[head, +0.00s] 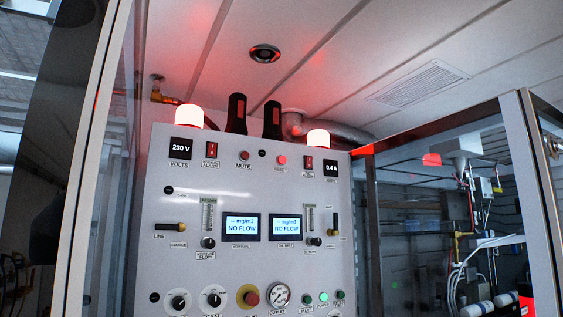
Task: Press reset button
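The white control panel (190,205) stands upright in front of me and fills the middle of the head view. A small round red button (282,159) sits near its top edge, right of centre; the small label under it appears to read RESET. A similar red button (244,155) to its left is labelled MUTE, with a small black knob (262,153) between them. Neither of my grippers is in view, and nothing covers the buttons.
Two red lamps (190,116) (318,138) glow on top of the panel. Two displays (241,227) (285,227) read NO FLOW. Rocker switches (212,150) (308,163) flank the buttons. A larger red button (251,297) and a gauge (279,294) sit lower. Framed glass stands at right.

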